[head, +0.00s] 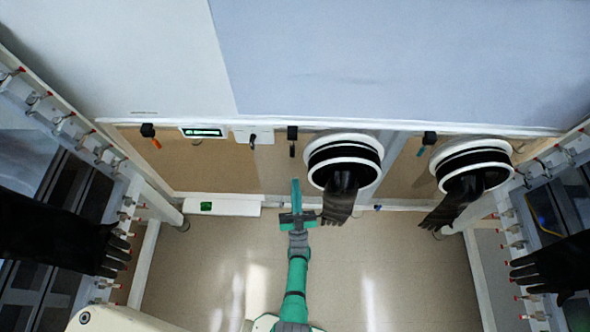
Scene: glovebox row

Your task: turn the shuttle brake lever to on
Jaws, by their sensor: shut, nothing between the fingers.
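Several small levers or handles sit along the front of the glovebox row: an orange-tipped one (151,136) at the left, a small dark one (252,139) on a white plate, a black one (292,141), and a blue-tipped one (425,143) at the right. No label is readable, so I cannot tell which is the shuttle brake lever or its setting. My gripper (296,186) is teal, shut and empty. It points toward the row, below the black lever in the picture and apart from it, just left of the middle glove.
Two white-ringed glove ports (343,143) and (474,155) have black gloves (341,197) hanging out beside my gripper. A small display (203,132) and a white box (222,206) are at the left. More black gloves reach in from both side rows. The floor (400,270) between is clear.

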